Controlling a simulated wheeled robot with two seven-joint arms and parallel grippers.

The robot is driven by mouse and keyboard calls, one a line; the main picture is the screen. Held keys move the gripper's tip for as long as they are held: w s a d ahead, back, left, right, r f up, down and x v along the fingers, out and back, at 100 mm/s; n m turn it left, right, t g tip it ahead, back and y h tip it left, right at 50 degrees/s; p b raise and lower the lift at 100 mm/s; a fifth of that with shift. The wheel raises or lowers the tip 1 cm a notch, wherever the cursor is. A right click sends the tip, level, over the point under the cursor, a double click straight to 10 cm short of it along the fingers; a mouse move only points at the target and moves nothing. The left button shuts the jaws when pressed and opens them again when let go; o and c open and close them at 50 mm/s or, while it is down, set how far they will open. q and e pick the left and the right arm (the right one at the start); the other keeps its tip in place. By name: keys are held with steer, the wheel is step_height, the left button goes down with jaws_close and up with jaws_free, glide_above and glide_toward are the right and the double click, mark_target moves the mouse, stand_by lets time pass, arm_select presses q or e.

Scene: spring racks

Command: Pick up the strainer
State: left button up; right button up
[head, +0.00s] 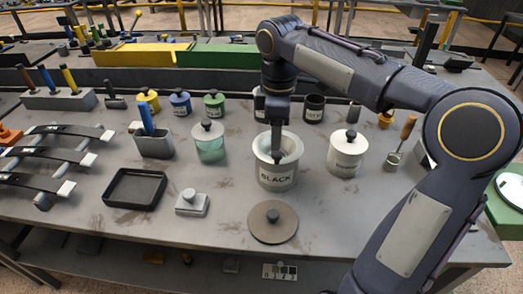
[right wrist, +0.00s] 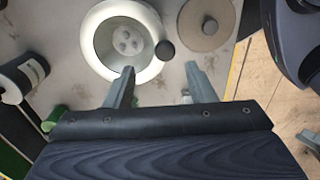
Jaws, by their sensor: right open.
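The open pale pot labelled BLACK (head: 276,181) stands near the middle of the bench. In the right wrist view, a pale round piece with several holes (right wrist: 127,42) shows inside the pot (right wrist: 92,40); it looks like the strainer. A dark round knob (right wrist: 165,50) shows at the pot's rim, seemingly the strainer's handle end. My right gripper (head: 278,140) points down over the pot. In the right wrist view its fingers (right wrist: 160,70) are apart and empty, with the knob showing between and just beyond the tips. Contact cannot be told. My left gripper is out of view.
A round lid with a knob (head: 273,232) lies in front of the pot. Lidded jars stand left (head: 210,150) and right (head: 344,166). A black tray (head: 135,204), a grey knobbed block (head: 192,207) and a rack (head: 45,150) are further left.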

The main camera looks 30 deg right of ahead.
mark_target(277, 153)
steer(key=f, duration=0.4)
steer(key=s+f, duration=0.1)
steer(key=shift+f+b, duration=0.3)
steer(key=shift+f, duration=0.1)
steer(key=shift+w+f, duration=0.1)
steer(key=shift+f, duration=0.3)
jaws_close()
